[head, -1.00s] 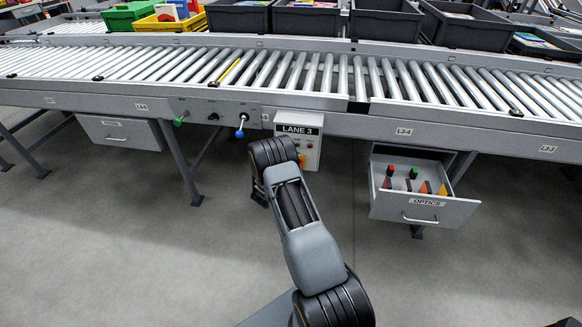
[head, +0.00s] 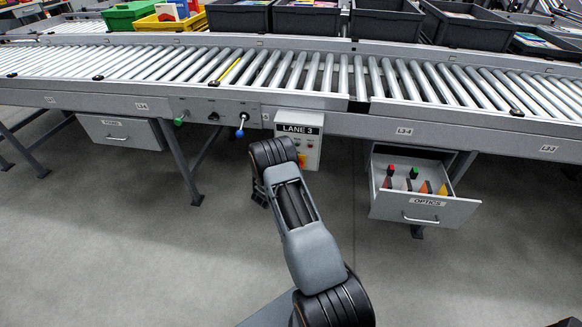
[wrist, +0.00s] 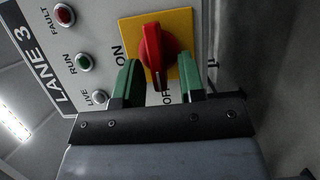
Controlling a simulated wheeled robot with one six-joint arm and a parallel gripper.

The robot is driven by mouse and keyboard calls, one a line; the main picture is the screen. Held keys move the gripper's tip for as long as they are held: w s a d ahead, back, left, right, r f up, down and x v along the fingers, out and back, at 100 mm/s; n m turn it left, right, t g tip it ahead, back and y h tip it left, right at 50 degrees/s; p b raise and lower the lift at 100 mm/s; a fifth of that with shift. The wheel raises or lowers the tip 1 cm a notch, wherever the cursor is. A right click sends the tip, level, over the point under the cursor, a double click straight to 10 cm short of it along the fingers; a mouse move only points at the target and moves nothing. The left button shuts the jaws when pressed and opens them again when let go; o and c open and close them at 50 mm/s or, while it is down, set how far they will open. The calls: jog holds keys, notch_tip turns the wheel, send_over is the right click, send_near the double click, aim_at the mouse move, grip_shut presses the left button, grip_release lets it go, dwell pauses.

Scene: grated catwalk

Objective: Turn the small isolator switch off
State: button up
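The small isolator switch is a red knob (wrist: 152,50) on a yellow plate (wrist: 187,38), seen close up in the wrist view. Its grip lies upright in the picture, with a pale mark at its lower end by the partly hidden letters "OF". "ON" is printed left of the plate. My gripper (wrist: 160,80) has green fingers standing apart, one on each side of the knob's lower end, with gaps visible. Contact cannot be told. In the head view the LANE 3 box (head: 312,150) hangs under the conveyor; my arm hides the gripper and most of the switch.
Fault, run and live lamps (wrist: 83,62) sit beside the switch. A blue-knobbed lever (head: 240,132) and a green knob (head: 179,121) are on the rail to the left. An open OPTICS drawer (head: 424,210) juts out on the right. The floor in front is clear.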

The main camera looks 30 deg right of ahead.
jog(key=p+v, duration=0.2)
jog(key=v, duration=1.1)
jog(key=shift+a, duration=0.4)
jog(key=shift+s, duration=0.15)
